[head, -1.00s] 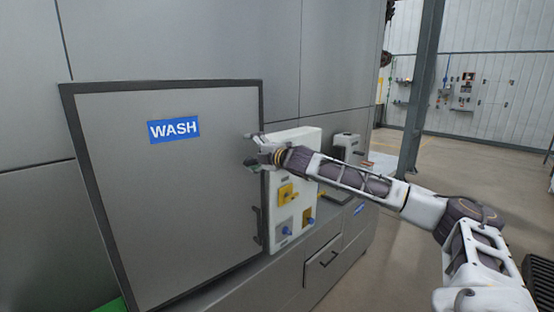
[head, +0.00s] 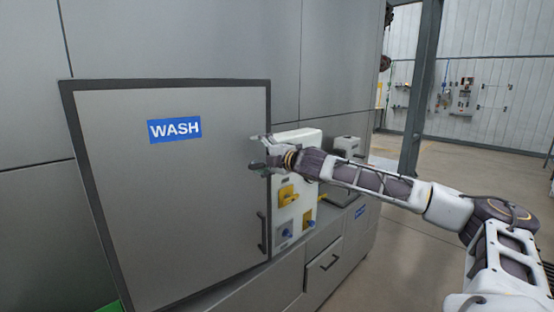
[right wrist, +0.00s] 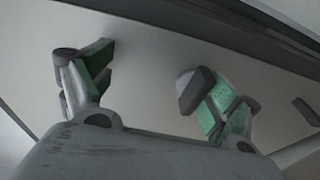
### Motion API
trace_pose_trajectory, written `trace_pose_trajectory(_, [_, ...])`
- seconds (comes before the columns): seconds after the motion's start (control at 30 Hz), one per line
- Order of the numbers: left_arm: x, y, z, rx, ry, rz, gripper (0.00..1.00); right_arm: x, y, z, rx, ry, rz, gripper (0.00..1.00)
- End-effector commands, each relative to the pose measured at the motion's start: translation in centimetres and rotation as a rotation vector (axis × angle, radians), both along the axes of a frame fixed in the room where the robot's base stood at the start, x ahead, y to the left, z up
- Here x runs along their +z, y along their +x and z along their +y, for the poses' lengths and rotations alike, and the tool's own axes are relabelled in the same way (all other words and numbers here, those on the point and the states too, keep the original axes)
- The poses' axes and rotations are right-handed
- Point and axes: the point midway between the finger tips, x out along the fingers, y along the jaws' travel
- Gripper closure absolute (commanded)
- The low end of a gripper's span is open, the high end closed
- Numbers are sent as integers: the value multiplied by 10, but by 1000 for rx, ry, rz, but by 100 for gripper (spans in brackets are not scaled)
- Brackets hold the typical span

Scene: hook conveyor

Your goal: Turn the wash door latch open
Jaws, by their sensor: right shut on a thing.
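The wash door (head: 180,215) is a grey panel with a dark frame and a blue WASH sign (head: 174,129). My right gripper (head: 256,152) is at the upper right edge of the door, its fingers spread above and below. It is shut on the wash door latch, which is mostly hidden behind the fingers in the head view. In the right wrist view the gripper (right wrist: 145,88) has green-padded fingers at the pale door surface (right wrist: 150,55). My left gripper is out of view.
A white control box (head: 292,218) with yellow and blue knobs stands just right of the door. A dark pull handle (head: 262,233) sits low on the door's right edge. A drawer (head: 323,263) is below the box. Open floor lies to the right.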

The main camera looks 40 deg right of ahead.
Motion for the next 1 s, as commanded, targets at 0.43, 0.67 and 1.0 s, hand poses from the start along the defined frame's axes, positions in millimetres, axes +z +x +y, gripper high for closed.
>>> trace_pose_trajectory(0.43, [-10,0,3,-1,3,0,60,20,-21,-10,-12,-9,-33,30])
trace_pose_trajectory(0.67, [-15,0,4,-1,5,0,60,20,-31,-10,-11,-10,-33,30])
trace_pose_trajectory(1.0, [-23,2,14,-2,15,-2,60,21,-45,-11,-12,-10,-34,29])
